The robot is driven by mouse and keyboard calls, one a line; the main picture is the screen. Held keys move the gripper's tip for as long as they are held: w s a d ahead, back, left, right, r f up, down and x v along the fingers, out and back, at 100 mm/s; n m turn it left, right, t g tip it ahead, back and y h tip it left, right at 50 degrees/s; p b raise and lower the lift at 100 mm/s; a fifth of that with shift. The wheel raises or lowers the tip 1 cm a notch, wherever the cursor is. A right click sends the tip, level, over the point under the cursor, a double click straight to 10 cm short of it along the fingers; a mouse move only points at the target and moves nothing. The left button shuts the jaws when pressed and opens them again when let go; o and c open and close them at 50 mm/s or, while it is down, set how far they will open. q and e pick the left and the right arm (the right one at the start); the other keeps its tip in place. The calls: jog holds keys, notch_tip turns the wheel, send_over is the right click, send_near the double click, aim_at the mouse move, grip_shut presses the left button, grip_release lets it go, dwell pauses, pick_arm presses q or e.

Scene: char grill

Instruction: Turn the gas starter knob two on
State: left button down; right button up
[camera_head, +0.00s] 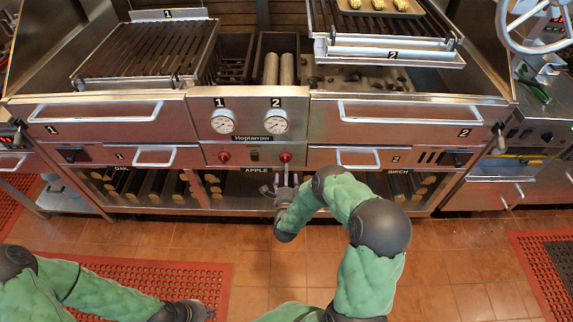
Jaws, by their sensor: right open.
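The red gas starter knob two (286,157) is on the grill's front panel, below the dial gauge marked 2 (275,121). A second red knob (224,157) sits to its left, below the dial gauge marked 1 (223,122). My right gripper (287,174) is open just below and in front of knob two, pointing at the panel. I cannot tell whether its fingertips touch the knob. My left gripper (200,311) is low over the floor, at the bottom edge and away from the grill. Its fingers are too dark and small to read.
Drawer handles (155,163) (358,166) stick out on both sides of the knobs. Below is a shelf with wood logs (155,184). Two grates, one of them the left grate (148,48), lie on top. A spoked wheel (540,25) stands at the upper right. Open tiled floor lies in front.

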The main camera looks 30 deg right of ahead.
aim_at(285, 159)
jog(key=b+x, duration=0.1)
jog(key=x, duration=0.5)
jog(key=shift+w+b, duration=0.3)
jog(key=shift+b, duration=0.05)
jog(key=shift+d, duration=0.15)
